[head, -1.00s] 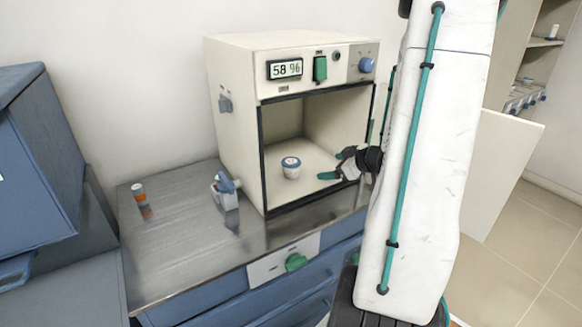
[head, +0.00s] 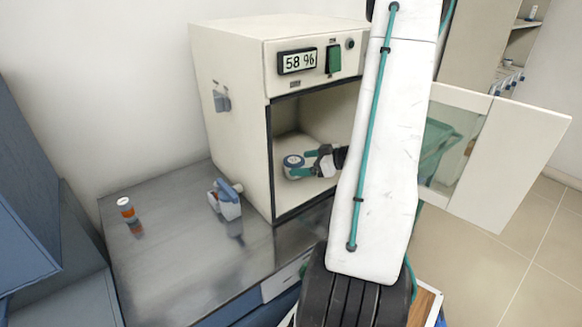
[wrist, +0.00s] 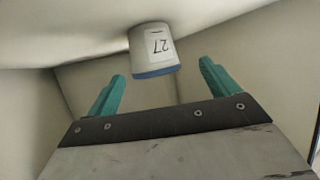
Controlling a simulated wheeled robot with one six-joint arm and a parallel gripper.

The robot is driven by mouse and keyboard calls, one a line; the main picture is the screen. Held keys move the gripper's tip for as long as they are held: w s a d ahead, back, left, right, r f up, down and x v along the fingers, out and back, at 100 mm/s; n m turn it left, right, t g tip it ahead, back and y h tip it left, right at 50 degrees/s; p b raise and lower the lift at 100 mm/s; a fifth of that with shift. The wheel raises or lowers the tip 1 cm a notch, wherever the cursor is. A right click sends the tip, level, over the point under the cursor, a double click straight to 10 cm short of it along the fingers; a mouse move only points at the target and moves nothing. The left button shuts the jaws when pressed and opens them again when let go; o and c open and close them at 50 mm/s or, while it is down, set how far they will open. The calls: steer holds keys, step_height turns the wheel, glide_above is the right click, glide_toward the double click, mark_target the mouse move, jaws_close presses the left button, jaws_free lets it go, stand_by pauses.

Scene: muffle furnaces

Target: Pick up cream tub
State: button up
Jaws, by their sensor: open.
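The cream tub (head: 293,165) is a small white tub with a blue lid. It stands on the furnace chamber floor. In the wrist view the tub (wrist: 153,50) appears inverted, with a label reading 27, just beyond and between the fingertips. My gripper (head: 300,164) reaches into the chamber from the right, with its teal fingers at the tub in the head view. In the wrist view my gripper (wrist: 163,68) is open, and a gap shows between each finger and the tub. The cream furnace (head: 234,110) has its door (head: 505,155) open to the right.
The chamber walls and front frame enclose my gripper closely.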

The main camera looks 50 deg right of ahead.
mark_target(297, 161)
steer(key=x, duration=0.4)
steer(key=shift+w+d+r, duration=0.15)
steer(key=shift+w+d, duration=0.1)
steer(key=shift+w, duration=0.2)
steer(key=c, duration=1.2)
steer(key=shift+o, duration=0.2)
